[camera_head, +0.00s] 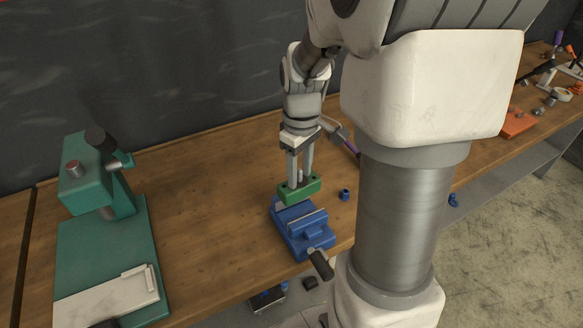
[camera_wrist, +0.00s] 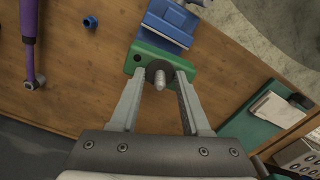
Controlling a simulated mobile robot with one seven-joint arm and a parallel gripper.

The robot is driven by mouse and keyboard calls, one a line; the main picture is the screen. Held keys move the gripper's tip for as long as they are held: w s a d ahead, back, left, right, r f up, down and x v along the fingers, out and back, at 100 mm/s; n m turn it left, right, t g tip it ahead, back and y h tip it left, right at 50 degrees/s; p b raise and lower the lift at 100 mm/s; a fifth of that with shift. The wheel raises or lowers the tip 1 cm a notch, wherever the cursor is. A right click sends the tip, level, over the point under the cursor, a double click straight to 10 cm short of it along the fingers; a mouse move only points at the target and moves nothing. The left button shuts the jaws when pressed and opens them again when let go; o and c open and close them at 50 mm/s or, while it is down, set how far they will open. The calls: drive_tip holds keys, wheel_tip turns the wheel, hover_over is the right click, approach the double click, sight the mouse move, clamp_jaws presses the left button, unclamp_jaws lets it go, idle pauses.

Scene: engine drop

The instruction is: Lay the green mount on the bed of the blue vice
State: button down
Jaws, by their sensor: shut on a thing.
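My gripper (camera_head: 299,178) is shut on the green mount (camera_head: 313,190). In the head view the mount is at the far end of the blue vice (camera_head: 302,229), over or on it; I cannot tell whether they touch. In the wrist view the fingertips (camera_wrist: 160,78) close around a grey pin at the middle of the green mount (camera_wrist: 137,62). The blue vice (camera_wrist: 169,22) shows just beyond the mount, cut off by the top edge. The mount hides part of the vice.
A teal press (camera_head: 138,235) stands on the wooden bench (camera_head: 205,215) at the left. A small blue part (camera_head: 344,194) lies right of the vice. A purple-handled tool (camera_wrist: 30,45) lies on the bench. An orange tray (camera_head: 518,123) is far right. Bench left of the vice is clear.

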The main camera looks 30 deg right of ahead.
sight(301, 199)
drive_tip(key=shift+s+d+r+m, duration=0.1)
drive_tip(key=shift+s+d+m, duration=0.1)
drive_tip(key=shift+m, duration=0.2)
drive_tip(key=shift+f+b, duration=2.9)
drive_tip(key=shift+f, duration=1)
drive_tip(key=shift+f+b, duration=0.5)
drive_tip(key=shift+f, duration=0.15)
drive_tip(key=shift+c, duration=1.4)
unclamp_jaws()
wheel_tip(301, 199, up, 18)
drive_tip(key=shift+f+p, duration=0.25)
drive_tip(key=shift+p, duration=0.7)
